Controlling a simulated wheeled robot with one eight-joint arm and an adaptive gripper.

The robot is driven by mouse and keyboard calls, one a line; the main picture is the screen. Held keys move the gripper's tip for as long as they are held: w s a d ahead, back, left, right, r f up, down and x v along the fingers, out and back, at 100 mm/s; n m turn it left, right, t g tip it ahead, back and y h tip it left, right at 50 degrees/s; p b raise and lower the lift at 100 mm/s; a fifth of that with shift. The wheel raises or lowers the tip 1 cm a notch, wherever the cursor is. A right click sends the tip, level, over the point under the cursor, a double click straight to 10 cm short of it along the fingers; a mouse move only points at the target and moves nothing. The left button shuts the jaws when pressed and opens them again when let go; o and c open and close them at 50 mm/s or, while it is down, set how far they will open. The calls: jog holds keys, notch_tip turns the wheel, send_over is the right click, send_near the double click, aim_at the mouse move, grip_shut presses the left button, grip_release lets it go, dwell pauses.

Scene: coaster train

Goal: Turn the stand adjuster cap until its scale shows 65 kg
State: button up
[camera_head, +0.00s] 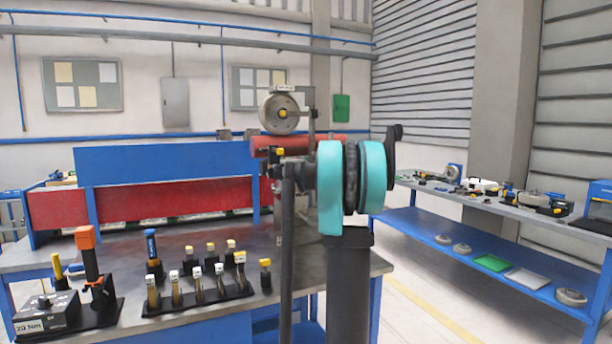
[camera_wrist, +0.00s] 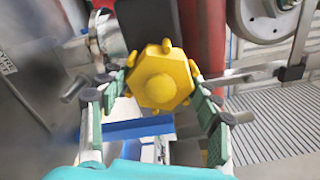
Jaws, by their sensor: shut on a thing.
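The adjuster cap (camera_wrist: 160,82) is a yellow hexagonal knob with a round centre and small lobes around its edge, seen end-on in the wrist view. My gripper (camera_wrist: 157,94) is shut on it, its green-padded fingers at the cap's left and right sides. In the head view a small yellow spot that looks like the cap (camera_head: 280,151) shows by the red cylinder (camera_head: 310,142), and my arm hides most of the gripper. A scale reading in kg cannot be made out in either view.
A grey wheel (camera_head: 279,114) on a stand is above the cap. A side table (camera_head: 520,206) with parts stands at the right.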

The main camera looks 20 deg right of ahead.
jog(key=shift+m, duration=0.6)
jog(key=o, duration=1.2)
jog(key=shift+c, duration=0.2)
jog(key=s, duration=1.2)
jog(key=shift+d, duration=0.25)
